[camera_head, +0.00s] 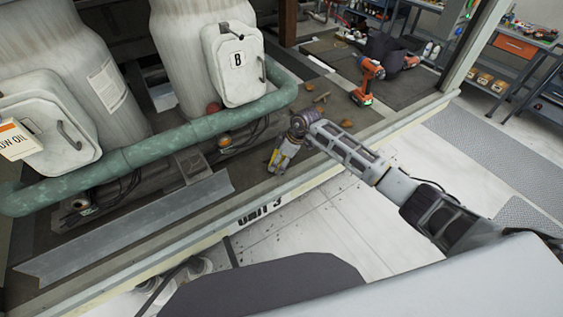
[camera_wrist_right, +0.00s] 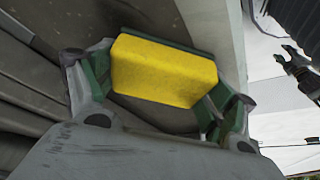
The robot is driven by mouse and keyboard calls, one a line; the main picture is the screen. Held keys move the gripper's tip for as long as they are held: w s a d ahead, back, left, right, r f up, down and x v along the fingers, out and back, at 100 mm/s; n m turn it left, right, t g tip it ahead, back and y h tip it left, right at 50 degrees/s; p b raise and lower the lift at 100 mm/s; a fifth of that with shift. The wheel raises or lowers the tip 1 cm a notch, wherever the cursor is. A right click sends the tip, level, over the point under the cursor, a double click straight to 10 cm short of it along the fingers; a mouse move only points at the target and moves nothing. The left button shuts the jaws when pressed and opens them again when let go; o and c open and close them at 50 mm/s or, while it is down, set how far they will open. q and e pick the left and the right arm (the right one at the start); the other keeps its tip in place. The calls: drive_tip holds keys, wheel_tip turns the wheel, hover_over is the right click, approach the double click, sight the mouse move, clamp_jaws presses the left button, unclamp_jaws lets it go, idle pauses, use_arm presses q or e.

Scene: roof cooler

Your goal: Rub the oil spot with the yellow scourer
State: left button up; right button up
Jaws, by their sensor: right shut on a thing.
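My right gripper (camera_head: 279,163) points down over the dark deck, close to its front edge. It is shut on the yellow scourer (camera_wrist_right: 165,70), which lies across between the fingers in the right wrist view. In the head view only a little yellow shows at the fingertips. I cannot tell whether the scourer touches the deck. I cannot make out the oil spot; the gripper may hide it. A dark gripper, seemingly my left one (camera_wrist_right: 291,60), shows small at the right of the wrist view, its opening unclear.
A green pipe (camera_head: 185,146) runs behind the gripper, before tanks with white hatches (camera_head: 234,64). An orange drill (camera_head: 367,80) stands on the deck farther back. A grey metal strip (camera_head: 125,229) lies to the left. A pale rail edges the deck.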

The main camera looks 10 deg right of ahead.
sight(265, 157)
drive_tip(key=shift+w+a, duration=0.25)
drive_tip(key=shift+w, duration=0.6)
drive_tip(key=shift+w+b, duration=0.15)
drive_tip(key=shift+b, duration=0.15)
drive_tip(key=shift+w+a+b, duration=0.35)
drive_tip(key=shift+w+b, duration=0.05)
drive_tip(key=shift+w, duration=0.45)
drive_tip(key=shift+w+a+b, duration=0.3)
drive_tip(key=shift+w+b, duration=0.05)
drive_tip(key=shift+w, duration=0.45)
drive_tip(key=shift+s+a, duration=0.1)
drive_tip(key=shift+s+a+p, duration=0.2)
drive_tip(key=shift+a+p, duration=0.1)
drive_tip(key=shift+a, duration=0.2)
drive_tip(key=shift+s+a+p, duration=0.15)
drive_tip(key=shift+a+p, duration=0.15)
drive_tip(key=shift+a, duration=0.2)
drive_tip(key=shift+s, duration=0.1)
